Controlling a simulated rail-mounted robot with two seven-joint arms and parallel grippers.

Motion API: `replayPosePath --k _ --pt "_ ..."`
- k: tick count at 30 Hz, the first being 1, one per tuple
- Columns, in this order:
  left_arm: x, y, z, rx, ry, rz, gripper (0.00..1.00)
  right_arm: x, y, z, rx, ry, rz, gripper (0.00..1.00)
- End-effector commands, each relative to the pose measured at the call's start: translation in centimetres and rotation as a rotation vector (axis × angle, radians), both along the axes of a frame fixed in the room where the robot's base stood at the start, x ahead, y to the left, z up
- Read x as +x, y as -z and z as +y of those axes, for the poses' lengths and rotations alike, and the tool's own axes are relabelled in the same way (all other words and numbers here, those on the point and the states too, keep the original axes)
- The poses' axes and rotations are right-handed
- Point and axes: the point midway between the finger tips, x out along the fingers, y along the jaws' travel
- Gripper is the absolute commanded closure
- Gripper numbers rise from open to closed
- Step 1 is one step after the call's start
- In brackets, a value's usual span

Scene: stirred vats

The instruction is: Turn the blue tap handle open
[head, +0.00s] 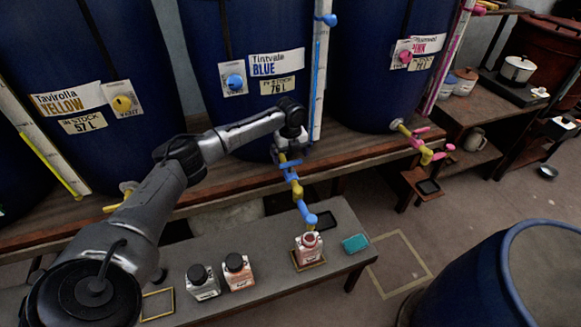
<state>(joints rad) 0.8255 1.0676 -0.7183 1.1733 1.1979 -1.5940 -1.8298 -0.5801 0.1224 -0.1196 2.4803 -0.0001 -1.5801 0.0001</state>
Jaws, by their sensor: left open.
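The blue tap (292,180) is a brass pipe with blue parts, coming off the blue vat labelled "Tintvale BLUE" (258,45). Its blue handle (289,164) shows at the top of the tap, and a blue nozzle (309,217) hangs at its lower end. My left gripper (287,152) is open and points down just above the handle. The fingertips are small and dark here, and I cannot tell whether they touch the handle. An open bottle with pinkish contents (308,249) stands below the nozzle. My right gripper is not in view.
Two black-capped bottles (203,281) (237,271) and a teal block (355,243) stand on the grey bench (275,293). A yellow-labelled vat (75,60) and a pink-labelled vat (375,60) flank the blue one. A pink-handled tap (427,150) is to the right.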

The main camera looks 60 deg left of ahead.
Motion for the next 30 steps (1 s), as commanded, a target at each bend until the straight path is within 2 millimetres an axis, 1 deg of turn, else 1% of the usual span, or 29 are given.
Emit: replayPosePath --k 1,3,9,15,24,30 --pt "0.0 1.2 0.0 -0.001 -0.001 0.001 0.00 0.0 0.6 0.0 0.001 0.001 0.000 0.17" --pt "0.0 2.1 0.0 -0.001 -0.001 0.002 0.00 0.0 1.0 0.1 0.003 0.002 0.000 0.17" --pt "0.0 4.3 0.0 0.000 -0.002 0.002 0.00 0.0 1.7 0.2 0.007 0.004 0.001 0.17" --pt "0.0 5.2 0.0 0.001 -0.002 0.000 0.00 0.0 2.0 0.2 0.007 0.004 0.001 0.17" --pt "0.0 5.3 0.0 0.001 -0.002 0.000 0.00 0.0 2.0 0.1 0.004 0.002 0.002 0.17" --pt "0.0 5.3 0.0 0.001 -0.002 0.000 0.19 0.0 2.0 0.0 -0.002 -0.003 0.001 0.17"
